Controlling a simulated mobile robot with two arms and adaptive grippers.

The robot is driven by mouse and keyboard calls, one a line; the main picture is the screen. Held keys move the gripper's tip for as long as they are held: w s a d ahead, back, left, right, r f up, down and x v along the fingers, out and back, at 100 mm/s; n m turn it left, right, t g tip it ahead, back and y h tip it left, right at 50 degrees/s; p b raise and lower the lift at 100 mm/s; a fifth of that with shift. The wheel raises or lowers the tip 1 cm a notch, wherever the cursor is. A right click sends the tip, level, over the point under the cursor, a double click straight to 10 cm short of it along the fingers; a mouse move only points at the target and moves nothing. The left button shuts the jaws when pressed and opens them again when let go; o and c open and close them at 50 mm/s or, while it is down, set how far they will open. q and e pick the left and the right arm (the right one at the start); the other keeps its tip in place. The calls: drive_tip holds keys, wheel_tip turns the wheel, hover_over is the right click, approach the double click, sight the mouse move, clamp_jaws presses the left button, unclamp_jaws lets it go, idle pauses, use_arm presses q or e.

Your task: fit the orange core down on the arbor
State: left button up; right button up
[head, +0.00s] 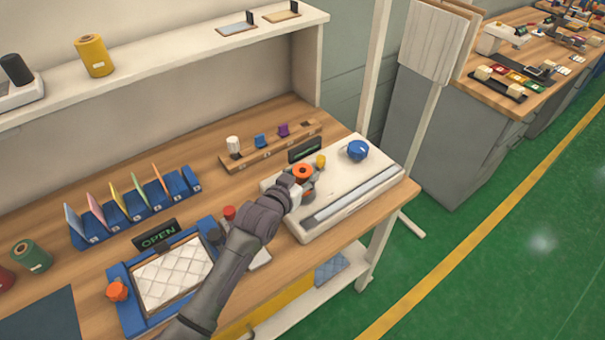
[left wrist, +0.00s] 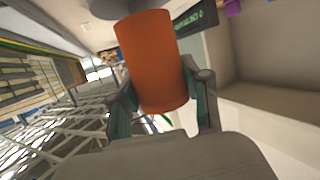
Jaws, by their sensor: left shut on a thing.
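The orange core (head: 302,169) is over the white machine (head: 345,210) at the right of the bench, with a dark hole in its top. My left gripper (head: 303,187) is shut on it from the near left side. In the left wrist view the core (left wrist: 150,62) is a plain orange cylinder between the two fingers of my left gripper (left wrist: 160,98). A grey round part (left wrist: 115,6) shows at the core's upper end in that view; I cannot tell whether they touch. The arbor cannot be made out clearly. My right gripper is out of view.
A wooden rack (head: 270,148) stands behind.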

use_arm(q)
drive_tip(key=shift+f+b, duration=0.4)
drive_tip(key=shift+f, duration=0.35)
drive_tip(key=o, duration=1.2)
drive_tip(key=shift+o, duration=0.2)
drive_tip(key=v, duration=1.2)
drive_tip(key=shift+s, duration=0.1)
